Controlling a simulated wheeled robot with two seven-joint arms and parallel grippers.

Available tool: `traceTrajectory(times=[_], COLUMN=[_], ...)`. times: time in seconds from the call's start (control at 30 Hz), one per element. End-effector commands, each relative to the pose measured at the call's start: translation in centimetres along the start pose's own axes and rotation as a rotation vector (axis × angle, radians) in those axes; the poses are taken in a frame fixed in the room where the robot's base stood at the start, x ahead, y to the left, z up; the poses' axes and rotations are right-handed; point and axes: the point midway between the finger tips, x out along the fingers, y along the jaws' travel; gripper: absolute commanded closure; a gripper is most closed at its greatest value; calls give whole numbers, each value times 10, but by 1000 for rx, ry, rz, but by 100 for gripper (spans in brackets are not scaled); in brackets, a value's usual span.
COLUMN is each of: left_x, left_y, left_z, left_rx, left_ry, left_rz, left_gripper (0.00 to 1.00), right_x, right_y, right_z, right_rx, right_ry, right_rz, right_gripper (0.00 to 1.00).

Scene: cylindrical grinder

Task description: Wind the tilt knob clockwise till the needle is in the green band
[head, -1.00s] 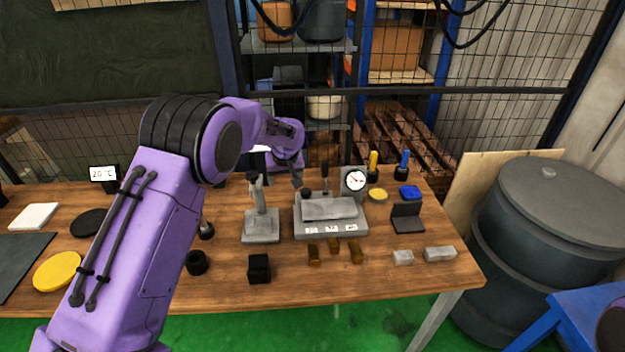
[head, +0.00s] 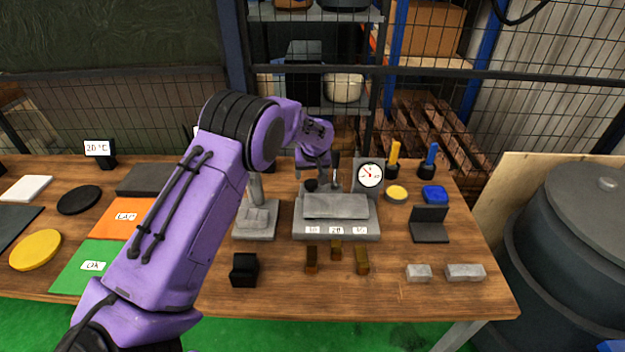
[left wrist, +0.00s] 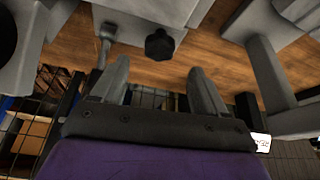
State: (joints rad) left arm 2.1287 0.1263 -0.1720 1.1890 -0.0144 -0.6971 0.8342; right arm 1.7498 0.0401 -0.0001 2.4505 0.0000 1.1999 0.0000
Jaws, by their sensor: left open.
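The tilt knob (head: 311,185) is a small dark knob at the back left of the grey grinder fixture (head: 300,228). In the left wrist view the black lobed knob (left wrist: 159,44) lies beyond the fingertips, roughly between them. The round white dial (head: 370,175) stands at the fixture's back right. Its red needle leans up and left; a green band is too small to make out. My left gripper (head: 313,173) is open just above and behind the knob. Its two fingers (left wrist: 160,75) are apart and empty. My right gripper is out of view.
A grey stand (head: 255,222) is left of the fixture. A dark upright lever (head: 335,172) rises behind it, near my gripper. Brown blocks (head: 336,251) and grey blocks (head: 465,272) lie in front on the wooden table. Wire mesh (head: 440,110) stands behind.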

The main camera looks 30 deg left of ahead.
Motion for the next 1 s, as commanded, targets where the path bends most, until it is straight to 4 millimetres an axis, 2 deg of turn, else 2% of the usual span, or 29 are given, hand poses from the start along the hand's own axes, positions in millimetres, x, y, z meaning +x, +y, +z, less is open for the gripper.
traceTrajectory(times=[0.1, 0.3, 0.6, 0.63, 0.8, 1.0], left_x=[26, 56, 61, 61, 61, 62], left_y=[0, 2, 3, 3, 3, 1], left_z=[0, 0, 0, 0, 0, 0], left_rx=[1, 2, 4, 4, 4, 42], left_ry=[-2, 0, 1, 1, 1, -1], left_rz=[-1, 1, 2, 2, 2, 19], left_gripper=[26, 26, 26, 30, 83, 83], right_x=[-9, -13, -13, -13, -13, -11], right_y=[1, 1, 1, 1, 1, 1], right_z=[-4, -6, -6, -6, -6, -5], right_rx=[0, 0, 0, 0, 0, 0], right_ry=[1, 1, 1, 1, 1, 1], right_rz=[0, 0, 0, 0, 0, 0], right_gripper=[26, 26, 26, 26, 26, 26])
